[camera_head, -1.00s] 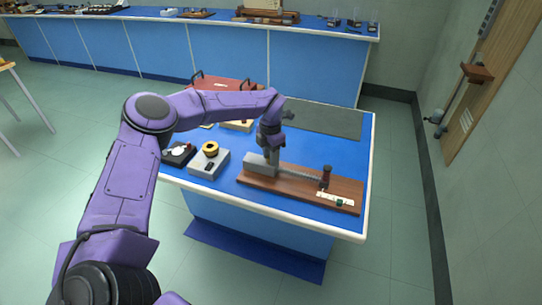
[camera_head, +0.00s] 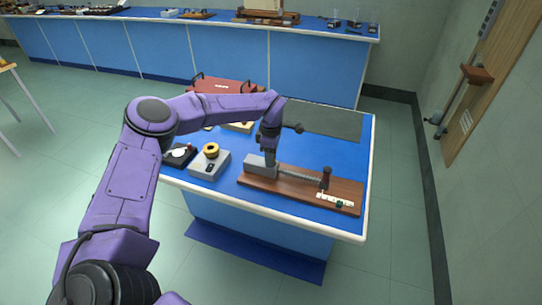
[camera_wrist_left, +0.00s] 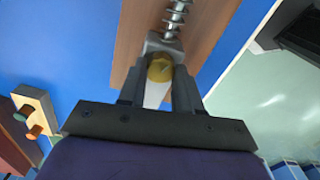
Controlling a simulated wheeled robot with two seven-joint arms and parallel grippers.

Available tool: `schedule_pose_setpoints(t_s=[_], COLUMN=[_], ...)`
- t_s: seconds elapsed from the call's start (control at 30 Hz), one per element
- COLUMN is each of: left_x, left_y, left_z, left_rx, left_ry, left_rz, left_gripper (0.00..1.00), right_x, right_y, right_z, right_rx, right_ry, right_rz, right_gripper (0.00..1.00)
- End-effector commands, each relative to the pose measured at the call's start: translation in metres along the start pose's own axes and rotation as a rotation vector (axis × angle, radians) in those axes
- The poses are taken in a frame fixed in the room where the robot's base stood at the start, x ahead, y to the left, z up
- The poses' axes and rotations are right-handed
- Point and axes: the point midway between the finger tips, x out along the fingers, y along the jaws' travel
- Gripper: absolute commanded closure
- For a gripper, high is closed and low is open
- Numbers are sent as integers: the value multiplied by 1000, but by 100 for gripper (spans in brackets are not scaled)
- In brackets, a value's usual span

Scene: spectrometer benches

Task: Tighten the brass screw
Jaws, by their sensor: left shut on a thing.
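The brass screw (camera_wrist_left: 160,68) shows in the left wrist view as a round yellow head at the end of a grey metal block (camera_head: 258,167). My left gripper (camera_wrist_left: 159,84) is shut on the screw head, with one grey finger on each side of it. In the head view my left gripper (camera_head: 270,158) points down at the block, and the screw is hidden there. The block sits on a brown wooden board (camera_head: 290,189). A coiled spring (camera_wrist_left: 175,18) runs from the block along the board. My right gripper is not in view.
A dark post (camera_head: 326,177) and a white scale strip (camera_head: 334,200) stand at the board's right end. A grey box with a yellow ring (camera_head: 210,150) lies left of the board. A red case (camera_head: 222,87) and a dark mat (camera_head: 325,120) are behind. The blue bench top is partly clear.

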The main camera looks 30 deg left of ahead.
Motion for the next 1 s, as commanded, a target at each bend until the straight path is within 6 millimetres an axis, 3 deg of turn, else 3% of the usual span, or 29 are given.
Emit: schedule_pose_setpoints(t_s=[0.67,0.7,0.77,1.0], left_x=[1,0,1,0], left_y=[0,0,0,0], left_z=[0,0,0,0], left_rx=[66,66,66,66], left_ry=[1,1,1,0], left_rz=[0,0,0,0], left_gripper=[97,63,44,41], right_x=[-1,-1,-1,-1], right_y=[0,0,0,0], right_z=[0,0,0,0], right_rx=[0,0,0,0], right_ry=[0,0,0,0], right_rz=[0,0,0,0], right_gripper=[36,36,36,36])
